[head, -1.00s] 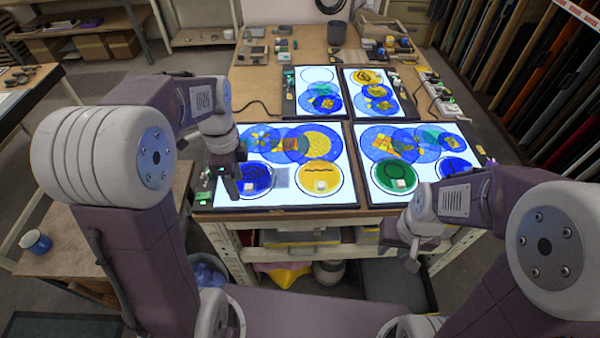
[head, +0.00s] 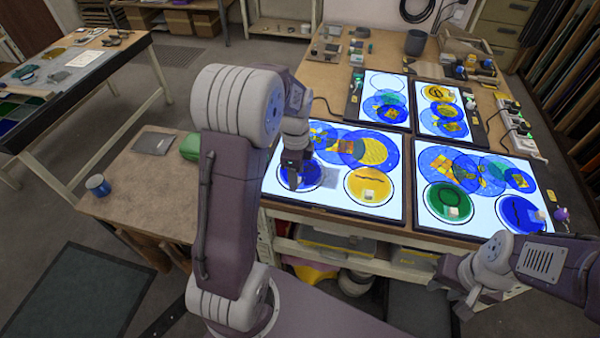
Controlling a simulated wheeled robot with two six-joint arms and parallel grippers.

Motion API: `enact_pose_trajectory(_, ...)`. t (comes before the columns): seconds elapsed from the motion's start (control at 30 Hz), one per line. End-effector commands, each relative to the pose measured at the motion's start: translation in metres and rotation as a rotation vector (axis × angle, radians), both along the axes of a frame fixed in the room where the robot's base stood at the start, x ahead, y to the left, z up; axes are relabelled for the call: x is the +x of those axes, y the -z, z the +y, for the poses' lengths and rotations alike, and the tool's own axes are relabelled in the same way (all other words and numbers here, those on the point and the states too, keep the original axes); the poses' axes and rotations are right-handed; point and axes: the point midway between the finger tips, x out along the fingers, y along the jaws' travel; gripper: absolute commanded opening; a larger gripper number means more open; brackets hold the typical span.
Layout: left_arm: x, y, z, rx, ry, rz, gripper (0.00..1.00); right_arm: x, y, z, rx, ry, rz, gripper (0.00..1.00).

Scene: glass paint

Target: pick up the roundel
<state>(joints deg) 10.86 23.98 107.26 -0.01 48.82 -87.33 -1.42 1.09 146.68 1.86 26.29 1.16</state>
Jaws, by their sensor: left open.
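Several glass roundels lie on the lit panels. A dark blue roundel (head: 314,173) lies at the front left of the near left panel (head: 331,203). My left gripper (head: 293,184) points down over its left part and hides some of it; I cannot tell whether they touch. The jaws are open and I see nothing held. A yellow roundel (head: 358,186) with a small pale block lies to its right. A green roundel (head: 440,193) with a similar block and another blue roundel (head: 518,210) lie on the near right panel. My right gripper (head: 462,302) hangs in front of the bench; its jaw opening is unclear.
Two smaller lit panels (head: 384,82) with overlapping discs stand behind. Tools and a dark cup (head: 416,42) are at the back of the bench. A side table (head: 150,195) at left holds a blue mug (head: 97,185) and a green case (head: 190,146). A glass rack stands right.

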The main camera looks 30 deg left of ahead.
Motion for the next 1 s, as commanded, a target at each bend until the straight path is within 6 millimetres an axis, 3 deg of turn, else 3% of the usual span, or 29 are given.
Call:
enact_pose_trajectory(0.1,0.000,0.010,0.000,0.000,0.000,0.000,0.45,0.000,0.001,0.000,0.000,0.000,0.000,0.32)
enact_pose_trajectory(0.3,0.000,0.009,0.000,0.000,0.000,-0.002,0.43,0.000,0.001,0.000,0.000,0.000,0.000,0.32)
enact_pose_trajectory(0.47,0.000,0.009,0.000,0.000,0.000,-0.001,0.00,0.000,0.001,0.000,0.000,0.000,0.000,0.32)
enact_pose_trajectory(0.8,0.000,0.007,0.000,0.000,0.000,-0.002,0.00,0.000,0.001,0.000,0.000,0.000,0.000,0.32)
enact_pose_trajectory(1.0,0.001,-0.015,0.000,0.002,0.000,-0.007,0.00,0.000,-0.002,0.000,0.000,0.000,0.000,0.32)
